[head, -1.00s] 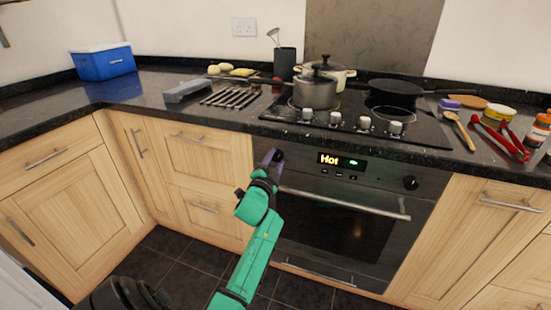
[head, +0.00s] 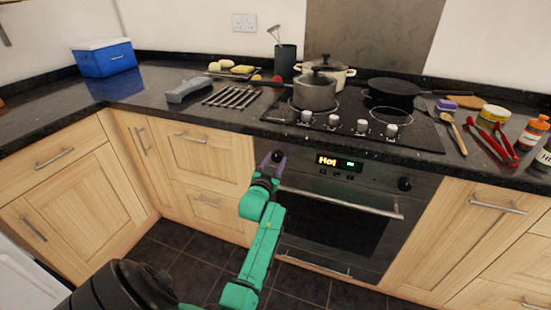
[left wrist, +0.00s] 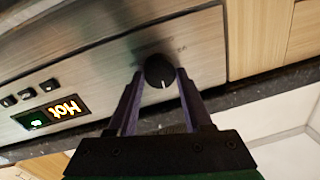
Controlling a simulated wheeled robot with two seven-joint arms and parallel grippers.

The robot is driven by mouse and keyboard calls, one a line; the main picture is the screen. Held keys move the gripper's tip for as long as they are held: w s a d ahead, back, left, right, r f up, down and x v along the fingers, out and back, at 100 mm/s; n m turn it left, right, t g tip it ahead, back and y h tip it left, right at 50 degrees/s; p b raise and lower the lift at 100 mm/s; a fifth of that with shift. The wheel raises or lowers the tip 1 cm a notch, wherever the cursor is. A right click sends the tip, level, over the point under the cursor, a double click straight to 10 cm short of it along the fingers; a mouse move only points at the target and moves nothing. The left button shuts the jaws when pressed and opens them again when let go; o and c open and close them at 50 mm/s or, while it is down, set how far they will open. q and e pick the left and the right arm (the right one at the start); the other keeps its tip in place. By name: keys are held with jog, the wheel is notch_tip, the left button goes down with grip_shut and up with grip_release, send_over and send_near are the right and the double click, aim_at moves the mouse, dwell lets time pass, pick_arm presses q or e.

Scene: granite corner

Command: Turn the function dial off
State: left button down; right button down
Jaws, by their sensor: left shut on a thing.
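The function dial (left wrist: 159,71) is a round black knob with a white line on the oven's control panel. In the left wrist view it sits between my left fingertips, its white line pointing toward the bottom of the picture. My left gripper (head: 273,165) is shut on it, at the left end of the panel in the head view. The fingers mostly cover the dial there. The oven display (head: 339,163) reads "Hot" in orange beside a small green sign; it also shows upside down in the left wrist view (left wrist: 50,112). My right gripper is out of view.
A second black dial (head: 404,184) is at the panel's right end. The oven door handle (head: 340,203) runs below the panel. A grey pot (head: 314,93) and a black pan (head: 394,91) stand on the hob above. Red tongs (head: 494,141) lie on the right counter.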

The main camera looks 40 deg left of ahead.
pick_arm(q)
jog(key=shift+f, duration=0.1)
dwell(0.4)
jog(key=shift+c, duration=1.6)
grip_release()
